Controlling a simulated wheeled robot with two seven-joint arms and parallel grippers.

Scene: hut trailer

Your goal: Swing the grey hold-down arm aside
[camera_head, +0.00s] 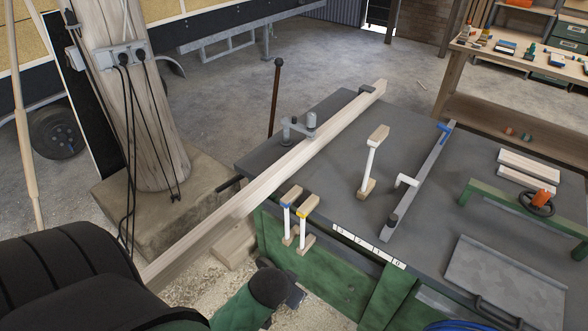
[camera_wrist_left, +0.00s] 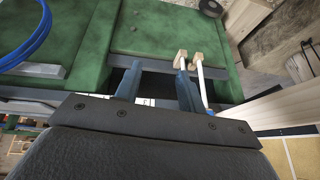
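That view faces the green machine front (camera_wrist_left: 150,38), and the hold-down arm does not show there. My left gripper is apart from the hold-down arm. My right gripper is in neither view.
Two white levers with wooden ends (camera_head: 294,215) stand at the front edge; they appear close beyond my right-hand finger in the wrist view (camera_wrist_left: 198,75). A taller white lever (camera_head: 370,160) and a grey rail (camera_head: 418,182) stand right of the timber. A dark upright rod (camera_head: 275,97) stands behind.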

